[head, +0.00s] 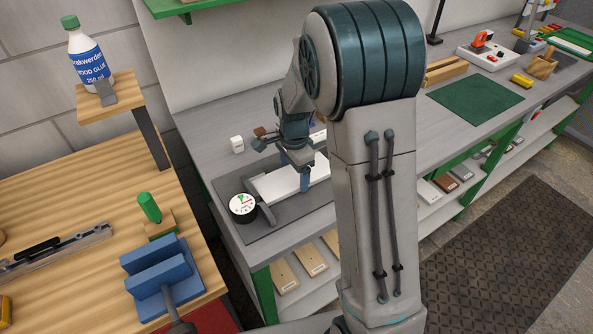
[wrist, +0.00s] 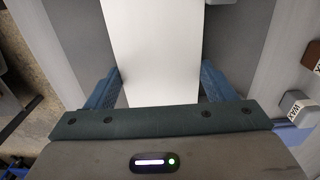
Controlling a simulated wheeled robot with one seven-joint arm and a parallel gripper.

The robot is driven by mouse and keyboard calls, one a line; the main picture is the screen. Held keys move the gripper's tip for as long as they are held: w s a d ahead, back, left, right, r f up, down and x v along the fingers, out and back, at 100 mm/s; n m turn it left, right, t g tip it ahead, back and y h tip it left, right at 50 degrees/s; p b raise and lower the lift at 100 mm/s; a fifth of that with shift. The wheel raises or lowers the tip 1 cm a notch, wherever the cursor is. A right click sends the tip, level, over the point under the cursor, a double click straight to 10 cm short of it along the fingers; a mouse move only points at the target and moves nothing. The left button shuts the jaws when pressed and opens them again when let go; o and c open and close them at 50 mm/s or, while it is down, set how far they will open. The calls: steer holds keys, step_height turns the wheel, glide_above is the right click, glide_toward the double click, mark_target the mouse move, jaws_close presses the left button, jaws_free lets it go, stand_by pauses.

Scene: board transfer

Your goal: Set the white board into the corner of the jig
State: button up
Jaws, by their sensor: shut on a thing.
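The white board (wrist: 155,50) lies flat between the two blue fingers of my gripper (wrist: 160,88) in the wrist view, running away from the palm. My gripper is shut on its long sides. In the head view the board (head: 283,184) shows over the dark grey mat on the grey bench, and my gripper (head: 304,180) is partly hidden behind my arm. I cannot make out the jig's corner clearly, and cannot tell whether the board touches the surface below.
Blocks (wrist: 297,105) lie at the right in the wrist view. A wooden table with a blue vise (head: 155,275) and glue bottle (head: 88,55) stands at the left.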

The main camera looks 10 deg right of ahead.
steer(key=shift+a, duration=0.5)
stand_by(0.6)
steer(key=o, duration=0.9)
steer(key=shift+o, duration=1.1)
steer(key=shift+a, duration=0.3)
steer(key=shift+d, duration=0.35)
steer(key=shift+d+r, duration=0.1)
steer(key=shift+r, duration=0.05)
step_height(320, 180, up, 13)
steer(key=shift+a+r+b, duration=0.2)
steer(key=shift+a+b, duration=0.15)
steer(key=shift+b, duration=0.05)
